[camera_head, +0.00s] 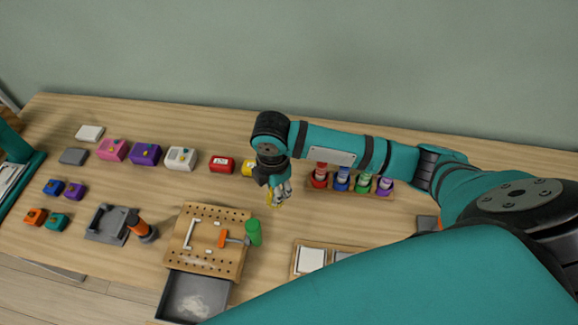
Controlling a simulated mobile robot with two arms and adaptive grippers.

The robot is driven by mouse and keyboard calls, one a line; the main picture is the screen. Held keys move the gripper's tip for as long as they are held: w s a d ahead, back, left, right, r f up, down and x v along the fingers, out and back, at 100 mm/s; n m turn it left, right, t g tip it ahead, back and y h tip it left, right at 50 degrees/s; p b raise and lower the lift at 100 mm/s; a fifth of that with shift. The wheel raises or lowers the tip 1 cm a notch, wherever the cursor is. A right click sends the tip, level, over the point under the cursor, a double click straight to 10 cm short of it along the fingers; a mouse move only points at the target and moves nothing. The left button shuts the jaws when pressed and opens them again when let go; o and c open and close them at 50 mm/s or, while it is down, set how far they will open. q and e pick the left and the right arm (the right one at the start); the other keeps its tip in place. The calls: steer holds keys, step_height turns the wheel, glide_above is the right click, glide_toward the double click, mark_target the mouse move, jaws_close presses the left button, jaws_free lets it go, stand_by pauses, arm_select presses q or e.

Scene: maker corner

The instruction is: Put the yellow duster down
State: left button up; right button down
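My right gripper (274,195) comes in from the right and points down over the middle of the table, behind the perforated board. A small yellow piece, which looks like the yellow duster (272,202), shows between its fingertips. The fingers seem closed on it and cover most of it. I cannot tell whether it touches the table. My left gripper is not in view.
The wooden table (330,222) has bare room right of the gripper. A perforated board (190,262) with a green cylinder (254,232) is in front. Behind are a red box (221,164) and a partly hidden yellow box (248,168). A rack (347,191) holds several coloured bottles.

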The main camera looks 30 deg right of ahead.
steer(key=w+d, duration=0.2)
steer(key=w+d+p, duration=0.1)
steer(key=w+d, duration=0.2)
steer(key=w+d+f, duration=0.1)
steer(key=w+d, duration=0.1)
steer(key=d, duration=0.1)
steer(key=shift+w, duration=0.35)
step_height(320, 180, down, 3)
steer(key=shift+f+p, duration=0.1)
steer(key=shift+p, duration=0.5)
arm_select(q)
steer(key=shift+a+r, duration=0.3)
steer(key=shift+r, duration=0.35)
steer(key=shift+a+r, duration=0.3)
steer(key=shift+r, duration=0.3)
arm_select(e)
steer(key=shift+f, duration=0.2)
steer(key=shift+f, duration=0.2)
steer(key=c, duration=1.1)
jaws_free()
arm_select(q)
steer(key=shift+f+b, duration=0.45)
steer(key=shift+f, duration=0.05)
arm_select(e)
step_height(320, 180, up, 12)
steer(key=shift+r, duration=0.25)
